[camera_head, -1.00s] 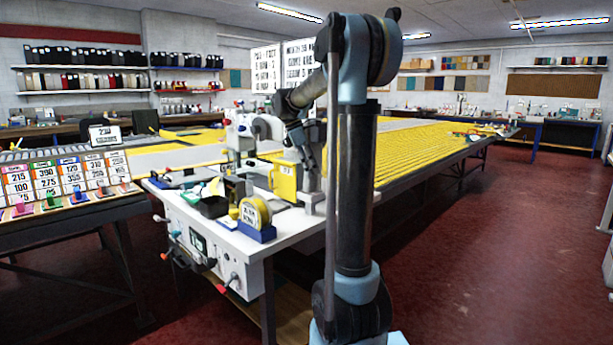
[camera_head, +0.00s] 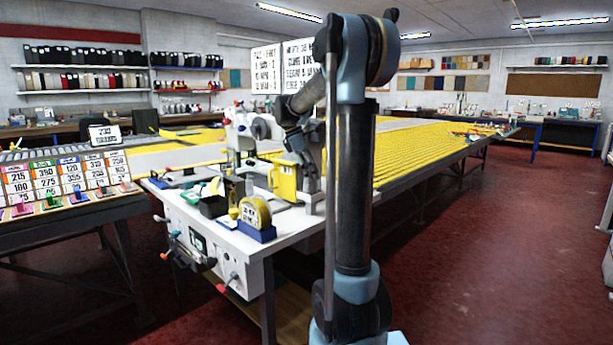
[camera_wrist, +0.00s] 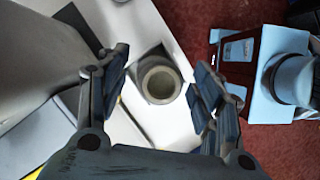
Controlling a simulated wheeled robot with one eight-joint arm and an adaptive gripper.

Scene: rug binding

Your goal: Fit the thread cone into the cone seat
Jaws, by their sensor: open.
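In the wrist view, a grey hollow round piece (camera_wrist: 158,82) stands on the white worktop, between and beyond my fingertips. It looks like the cone seat, but I cannot tell it surely from a cone seen end-on. My gripper (camera_wrist: 163,85) is open, its two fingers apart on either side of the piece in the picture, with nothing visible held. In the head view my gripper (camera_head: 311,183) hangs over the right end of the white machine table (camera_head: 290,228), partly beside my arm. A small grey block (camera_head: 315,207) shows beneath it. No thread cone is clearly recognisable.
A yellow panel (camera_head: 285,181) stands just left of my gripper. A yellow tape reel in a blue holder (camera_head: 256,215) and a black bin (camera_head: 213,206) are at the table's front. In the wrist view, a blue-and-dark part (camera_wrist: 238,50) lies right. Red floor is open at the right.

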